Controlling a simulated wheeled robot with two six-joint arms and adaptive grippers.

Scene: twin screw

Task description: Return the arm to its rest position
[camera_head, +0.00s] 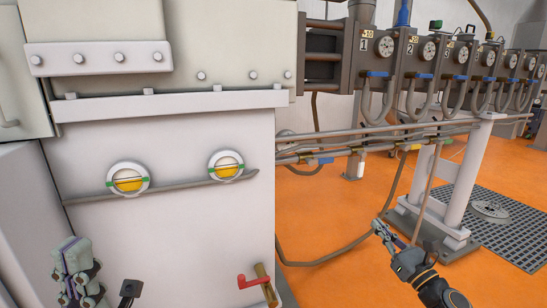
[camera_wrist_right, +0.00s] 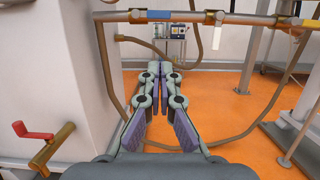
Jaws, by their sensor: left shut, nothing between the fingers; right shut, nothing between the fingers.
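My right gripper (camera_head: 378,226) is at the lower right of the head view, over the orange floor and clear of the machine. In the right wrist view my right gripper (camera_wrist_right: 170,72) has its fingertips together, with nothing between them. My left gripper (camera_head: 68,245) is at the lower left of the head view, in front of the pale cabinet, fingers upward. It looks shut and empty. The brass valve with a red handle (camera_head: 248,282) is low on the cabinet's right side, apart from both grippers. It also shows at the left of the right wrist view (camera_wrist_right: 35,132).
The pale cabinet (camera_head: 165,240) with two round sight glasses fills the left. Pipes and hoses (camera_head: 330,262) run right from it to a grey stand (camera_head: 462,190). A gauge manifold (camera_head: 400,75) is above. Open orange floor (camera_head: 330,215) lies around my right gripper.

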